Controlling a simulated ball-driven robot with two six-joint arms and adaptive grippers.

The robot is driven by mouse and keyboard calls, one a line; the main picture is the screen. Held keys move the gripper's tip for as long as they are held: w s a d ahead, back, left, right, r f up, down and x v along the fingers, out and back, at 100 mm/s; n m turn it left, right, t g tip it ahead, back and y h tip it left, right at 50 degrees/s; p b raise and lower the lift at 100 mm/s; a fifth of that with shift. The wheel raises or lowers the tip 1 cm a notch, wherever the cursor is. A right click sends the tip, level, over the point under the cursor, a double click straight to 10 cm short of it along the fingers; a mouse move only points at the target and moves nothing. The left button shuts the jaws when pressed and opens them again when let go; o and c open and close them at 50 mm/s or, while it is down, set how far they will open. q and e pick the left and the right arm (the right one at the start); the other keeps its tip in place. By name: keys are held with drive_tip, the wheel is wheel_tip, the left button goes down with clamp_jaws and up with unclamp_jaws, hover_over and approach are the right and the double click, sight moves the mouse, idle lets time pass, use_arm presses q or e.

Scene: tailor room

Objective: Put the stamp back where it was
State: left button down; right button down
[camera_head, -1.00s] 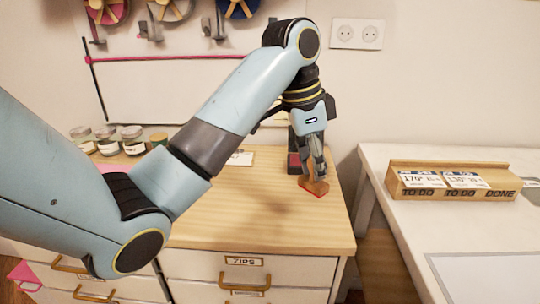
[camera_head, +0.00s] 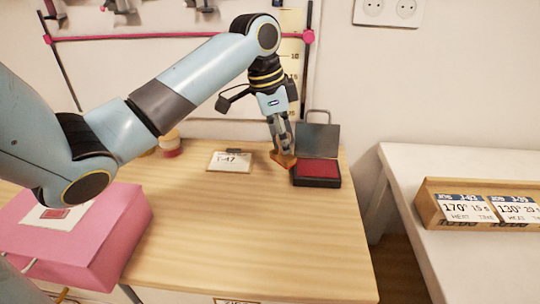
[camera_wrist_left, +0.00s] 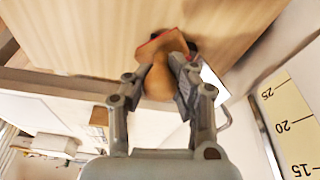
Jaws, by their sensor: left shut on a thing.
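My left gripper (camera_head: 281,147) is shut on the wooden stamp (camera_head: 284,161), just left of the open ink pad (camera_head: 318,172). The ink pad is a dark case with a red pad and a raised lid. In the left wrist view the stamp (camera_wrist_left: 158,80) has a rounded wooden handle between the fingers and a flared base with a red edge, tilted. I cannot tell whether the stamp touches the tabletop. My right gripper is not in view.
A card (camera_head: 231,161) lies on the wooden cabinet top (camera_head: 250,230), left of the stamp. A pink box (camera_head: 90,250) stands at the front left, under my arm. A white table (camera_head: 405,180) with a wooden card holder (camera_head: 434,210) is at the right. The cabinet top's front middle is clear.

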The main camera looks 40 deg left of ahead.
sight(273, 150)
use_arm(q)
drive_tip(key=a+f, duration=0.1)
drive_tip(key=a, duration=0.2)
drive_tip(key=shift+s+f, duration=0.2)
drive_tip(key=shift+f, duration=0.2)
drive_tip(key=shift+a+f, duration=0.15)
drive_tip(key=shift+f, duration=0.2)
wheel_tip(273, 150, down, 4)
drive_tip(key=shift+r, duration=0.25)
drive_tip(key=shift+f, duration=0.1)
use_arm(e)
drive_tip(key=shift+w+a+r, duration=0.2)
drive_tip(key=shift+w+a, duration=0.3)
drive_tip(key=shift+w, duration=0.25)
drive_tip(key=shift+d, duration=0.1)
use_arm(q)
drive_tip(key=c, duration=1.1)
unclamp_jaws()
drive_tip(key=shift+f, duration=0.1)
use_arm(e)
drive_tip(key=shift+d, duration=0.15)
